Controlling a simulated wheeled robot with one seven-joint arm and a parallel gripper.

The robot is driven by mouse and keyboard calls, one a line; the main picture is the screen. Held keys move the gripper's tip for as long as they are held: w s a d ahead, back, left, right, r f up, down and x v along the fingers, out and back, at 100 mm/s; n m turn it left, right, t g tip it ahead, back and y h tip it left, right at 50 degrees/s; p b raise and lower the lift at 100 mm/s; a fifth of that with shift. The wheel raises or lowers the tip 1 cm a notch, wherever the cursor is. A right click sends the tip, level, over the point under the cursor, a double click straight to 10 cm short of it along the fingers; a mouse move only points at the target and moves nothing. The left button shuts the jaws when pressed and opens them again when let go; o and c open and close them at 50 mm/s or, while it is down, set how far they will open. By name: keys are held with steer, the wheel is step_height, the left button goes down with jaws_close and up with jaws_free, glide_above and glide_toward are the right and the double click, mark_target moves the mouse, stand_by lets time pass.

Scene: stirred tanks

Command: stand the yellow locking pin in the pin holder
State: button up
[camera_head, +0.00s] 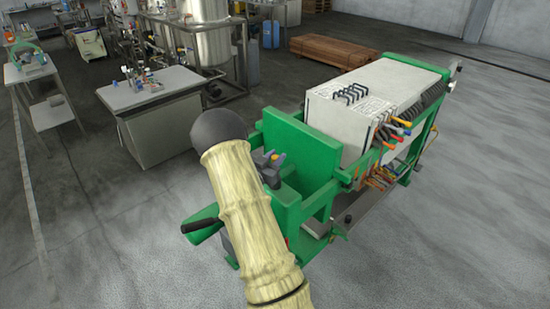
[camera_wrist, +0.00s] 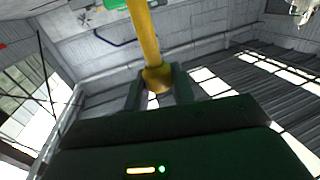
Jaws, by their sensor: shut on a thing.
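The yellow locking pin (camera_wrist: 145,35) is in the wrist view, a rod with a thicker collar near its end. My gripper (camera_wrist: 157,86) is shut on the pin around that collar, one finger on each side. The pin stretches away from the fingers to the top edge of the picture, where its far end is out of view. In the head view neither the pin nor the gripper can be made out; my arm covers the lower middle. I cannot identify the pin holder in either view.
A green-framed machine (camera_head: 310,134) with pale plates (camera_head: 410,78) stands right of centre. A grey bench (camera_head: 150,88) stands at the back left. Floor at right is clear.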

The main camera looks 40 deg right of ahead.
steer(key=shift+f+b, duration=1)
steer(key=shift+f, duration=0.25)
steer(key=o, duration=1.1)
steer(key=shift+c, duration=0.2)
steer(key=shift+a+f, duration=0.1)
steer(key=b+v, duration=0.5)
steer(key=v, duration=1.2)
steer(key=shift+s, duration=0.15)
steer(key=shift+a, duration=0.1)
